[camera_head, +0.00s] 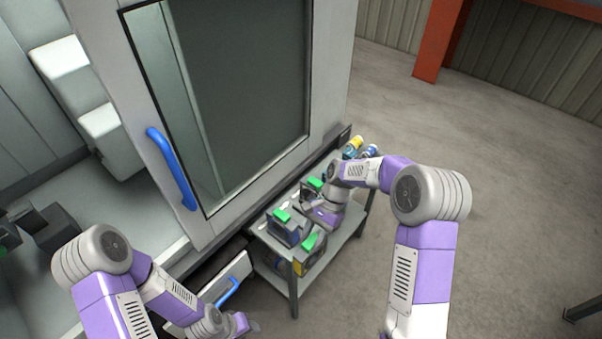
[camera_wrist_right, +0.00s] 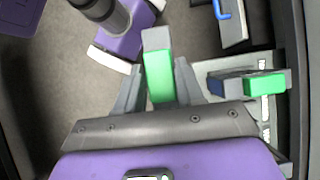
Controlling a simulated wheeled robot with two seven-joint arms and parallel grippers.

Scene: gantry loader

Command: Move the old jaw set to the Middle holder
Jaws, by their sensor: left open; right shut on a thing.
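My right gripper (camera_wrist_right: 159,85) is shut on a grey and green jaw block (camera_wrist_right: 160,76), seen between its fingers in the right wrist view. In the head view the right gripper (camera_head: 310,226) is over the cart, and a green part (camera_head: 310,241) shows by it. A dark blue-grey block with a green top (camera_head: 282,215) sits on the cart top, left of the gripper; it also shows in the wrist view (camera_wrist_right: 264,84). Another green-topped block (camera_head: 315,184) stands farther back. Which holder is the Middle one I cannot tell. My left gripper (camera_head: 250,326) is open, low near the drawer.
The grey cart (camera_head: 352,232) stands beside the machine door (camera_head: 230,90) with its blue handle (camera_head: 171,168). An open drawer with a blue handle (camera_head: 228,291) juts out near the cart. Yellow and blue bottles (camera_head: 352,146) stand at the cart's back.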

